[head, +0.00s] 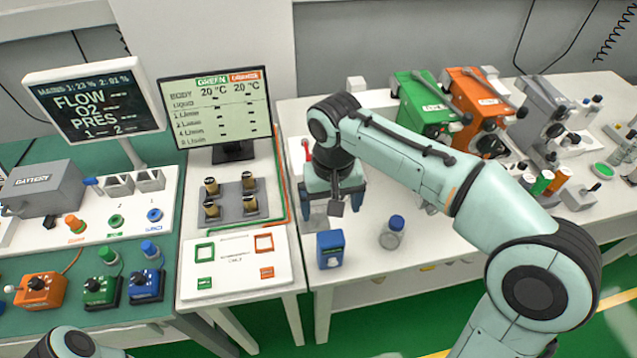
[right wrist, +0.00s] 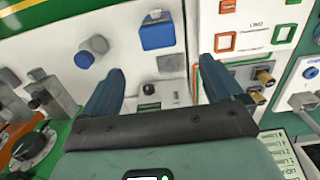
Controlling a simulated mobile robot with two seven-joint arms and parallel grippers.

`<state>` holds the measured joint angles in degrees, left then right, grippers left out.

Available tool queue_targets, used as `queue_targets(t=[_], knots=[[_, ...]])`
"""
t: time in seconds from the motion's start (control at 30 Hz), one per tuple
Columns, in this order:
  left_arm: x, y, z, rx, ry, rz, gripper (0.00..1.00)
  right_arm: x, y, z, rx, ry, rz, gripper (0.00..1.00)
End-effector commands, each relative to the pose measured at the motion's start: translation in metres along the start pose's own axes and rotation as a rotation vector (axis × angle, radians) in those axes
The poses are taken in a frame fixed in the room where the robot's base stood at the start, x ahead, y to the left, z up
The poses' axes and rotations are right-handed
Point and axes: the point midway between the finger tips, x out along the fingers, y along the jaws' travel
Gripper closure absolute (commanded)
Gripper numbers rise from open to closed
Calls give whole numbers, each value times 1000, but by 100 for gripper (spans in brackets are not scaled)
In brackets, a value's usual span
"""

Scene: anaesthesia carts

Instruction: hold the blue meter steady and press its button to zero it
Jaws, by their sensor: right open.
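The blue meter (head: 330,249) is a small blue box with a pale patch on its front. It stands near the front edge of the white table, and it also shows at the top of the right wrist view (right wrist: 157,30). My right gripper (head: 332,207) is open, pointing down over the table just behind the meter and apart from it. In the right wrist view its two blue fingers (right wrist: 160,85) are spread with nothing held between them. The meter's button cannot be made out clearly. My left gripper is out of view; only part of my left arm shows at the bottom left.
A clear jar with a blue cap (head: 392,232) stands right of the meter. A white panel with coloured squares (head: 235,272) lies to the left. Green (head: 425,105) and orange (head: 478,108) vaporizers stand behind. The table's front edge is close to the meter.

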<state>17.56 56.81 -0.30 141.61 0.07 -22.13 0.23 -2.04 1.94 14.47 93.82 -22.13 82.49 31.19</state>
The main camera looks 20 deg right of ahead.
Motion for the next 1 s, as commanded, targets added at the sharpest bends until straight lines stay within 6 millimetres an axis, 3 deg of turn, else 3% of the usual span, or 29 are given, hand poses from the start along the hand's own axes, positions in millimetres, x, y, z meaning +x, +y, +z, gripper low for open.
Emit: queue_targets(t=[0.17, 0.7, 1.0], knots=[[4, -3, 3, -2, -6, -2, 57, 15, 1, 1, 0, -4, 2, 6], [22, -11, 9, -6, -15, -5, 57, 113, 1, 2, 0, -6, 2, 6], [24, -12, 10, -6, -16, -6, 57, 134, 0, 1, -1, -2, 0, 6]])
